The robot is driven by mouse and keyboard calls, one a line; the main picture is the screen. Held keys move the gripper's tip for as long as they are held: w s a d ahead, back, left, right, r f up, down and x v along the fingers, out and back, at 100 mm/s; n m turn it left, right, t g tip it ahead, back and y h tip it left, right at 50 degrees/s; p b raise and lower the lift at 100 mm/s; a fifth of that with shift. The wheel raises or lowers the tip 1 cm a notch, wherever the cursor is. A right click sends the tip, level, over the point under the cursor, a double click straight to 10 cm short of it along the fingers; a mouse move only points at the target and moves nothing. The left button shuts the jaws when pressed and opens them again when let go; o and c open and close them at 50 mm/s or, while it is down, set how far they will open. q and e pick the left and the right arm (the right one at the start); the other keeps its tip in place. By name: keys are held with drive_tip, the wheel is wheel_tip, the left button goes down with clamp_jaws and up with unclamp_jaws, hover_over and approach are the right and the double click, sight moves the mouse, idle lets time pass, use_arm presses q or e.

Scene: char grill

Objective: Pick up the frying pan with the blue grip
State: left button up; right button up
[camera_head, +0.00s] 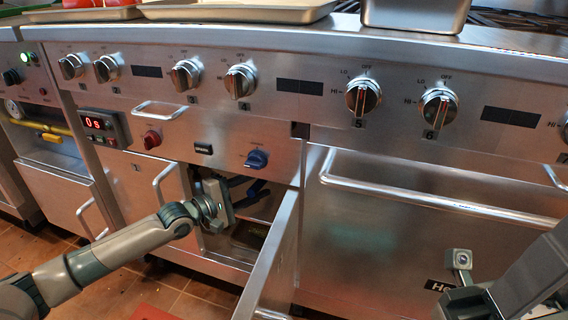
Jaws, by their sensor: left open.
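My left gripper (252,189) reaches into the open cabinet (258,210) under the range, its dark fingers spread apart. I see nothing held between them. I cannot make out the frying pan or its blue grip for certain. A dark shape (250,235) lies low inside the cabinet, too shaded to identify. My left wrist hides part of the opening. My right arm shows at the lower right, with a small grey part (459,260) near the oven front; its jaws cannot be made out.
The open cabinet door (270,265) sticks out to the right of my left gripper. An oven handle (430,200) runs across the right. A blue knob (256,159) sits just above the opening. Trays (235,10) and a steel pan (415,14) stand on top.

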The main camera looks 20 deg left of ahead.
use_arm(q)
drive_tip(key=shift+w+d, duration=0.1)
drive_tip(key=shift+w, duration=0.1)
drive_tip(key=shift+c, duration=0.2)
clamp_jaws()
idle(1.4)
drive_tip(key=shift+r, duration=0.15)
